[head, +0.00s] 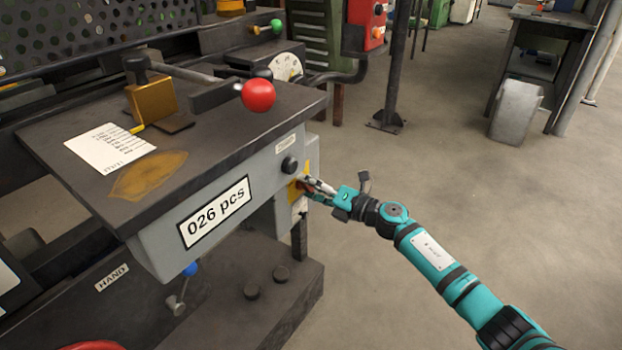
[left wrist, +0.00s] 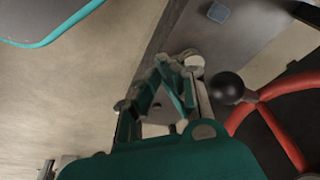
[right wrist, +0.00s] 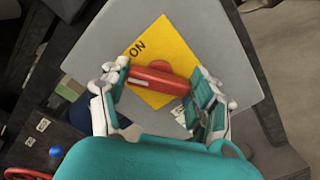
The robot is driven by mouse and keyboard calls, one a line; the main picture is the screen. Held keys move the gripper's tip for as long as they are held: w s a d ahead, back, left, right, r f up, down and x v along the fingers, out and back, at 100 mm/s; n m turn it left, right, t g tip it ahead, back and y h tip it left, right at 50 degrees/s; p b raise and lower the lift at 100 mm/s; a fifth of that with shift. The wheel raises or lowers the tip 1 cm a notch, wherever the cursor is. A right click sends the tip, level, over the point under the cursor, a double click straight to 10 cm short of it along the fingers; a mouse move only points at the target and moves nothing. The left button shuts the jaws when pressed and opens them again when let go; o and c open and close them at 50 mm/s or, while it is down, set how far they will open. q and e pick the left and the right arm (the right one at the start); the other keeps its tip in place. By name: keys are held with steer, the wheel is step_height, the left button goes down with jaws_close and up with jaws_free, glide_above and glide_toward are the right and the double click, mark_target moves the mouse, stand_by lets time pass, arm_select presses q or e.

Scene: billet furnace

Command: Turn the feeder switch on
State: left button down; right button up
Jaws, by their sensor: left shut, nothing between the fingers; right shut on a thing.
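The feeder switch is a red handle (right wrist: 160,80) on a yellow plate (right wrist: 162,45) marked ON near its upper left edge. In the right wrist view the handle lies nearly level across the plate, its left end a little below the ON lettering. My right gripper (right wrist: 163,84) is shut on the handle, with a finger at each end. In the head view my right gripper (head: 309,186) reaches the yellow plate (head: 293,191) on the grey box's right end and hides much of the switch. My left gripper (left wrist: 176,64) is shut and empty, in the left wrist view only.
The grey box (head: 160,240) carries a 026 pcs sign and a black knob (head: 289,165). A red ball lever (head: 258,95) stands above its dark top. A black ball (left wrist: 227,87) and red wheel (left wrist: 290,92) are close to my left gripper.

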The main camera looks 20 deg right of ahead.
arm_select(q)
step_height(320, 180, down, 14)
steer(key=g+p, duration=0.1)
steer(key=p, duration=0.3)
steer(key=shift+w+d+f+p, duration=0.2)
steer(key=shift+w+f+p, duration=0.1)
steer(key=shift+w, duration=0.1)
arm_select(e)
steer(key=shift+d+f+m, duration=0.1)
steer(key=shift+m, duration=3.2)
steer(key=o, duration=1.2)
arm_select(q)
steer(key=shift+r, duration=0.1)
arm_select(e)
steer(key=v, duration=1.2)
